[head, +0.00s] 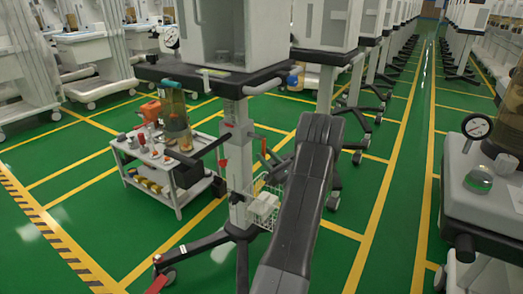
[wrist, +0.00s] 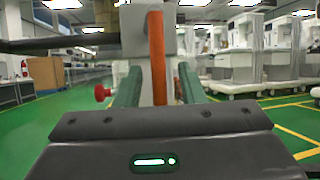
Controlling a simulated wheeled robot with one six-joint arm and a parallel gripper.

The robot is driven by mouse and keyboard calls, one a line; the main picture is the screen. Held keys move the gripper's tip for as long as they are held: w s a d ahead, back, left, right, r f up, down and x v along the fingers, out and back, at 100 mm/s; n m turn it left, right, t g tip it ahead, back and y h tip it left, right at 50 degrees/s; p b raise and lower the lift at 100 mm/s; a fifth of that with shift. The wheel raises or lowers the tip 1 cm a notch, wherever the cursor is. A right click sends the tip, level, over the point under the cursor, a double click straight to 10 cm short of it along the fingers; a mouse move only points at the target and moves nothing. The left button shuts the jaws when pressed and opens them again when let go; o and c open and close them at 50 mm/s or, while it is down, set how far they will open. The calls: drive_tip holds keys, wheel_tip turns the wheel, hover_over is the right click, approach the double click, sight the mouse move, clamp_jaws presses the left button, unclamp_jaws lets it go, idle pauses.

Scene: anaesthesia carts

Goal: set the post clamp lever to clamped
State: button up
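An orange-red lever (wrist: 157,55) stands upright in the middle of the wrist view, in front of a pale grey post. My gripper (wrist: 158,84) is open, with one green finger on each side of the lever and a gap to each. I cannot tell how deep the lever sits between the fingers. In the head view the white post (head: 238,165) of the near cart carries red parts. A small orange-red upright piece (head: 263,147) right of the post looks like the same lever. My dark arm hides part of that area.
A red knob (wrist: 100,92) sits left of my fingers. A wire basket (head: 266,205) hangs low on the post. A trolley (head: 175,165) with jars and tools stands to the left. Another cart with a gauge (head: 477,127) is at the right. Green floor between is clear.

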drive_tip(key=p+v, duration=0.1)
drive_tip(key=v, duration=0.9)
drive_tip(key=shift+p, duration=0.4)
drive_tip(key=b+x, duration=0.3)
drive_tip(key=x, duration=1)
drive_tip(key=shift+w+a, duration=0.15)
drive_tip(key=shift+a, duration=0.05)
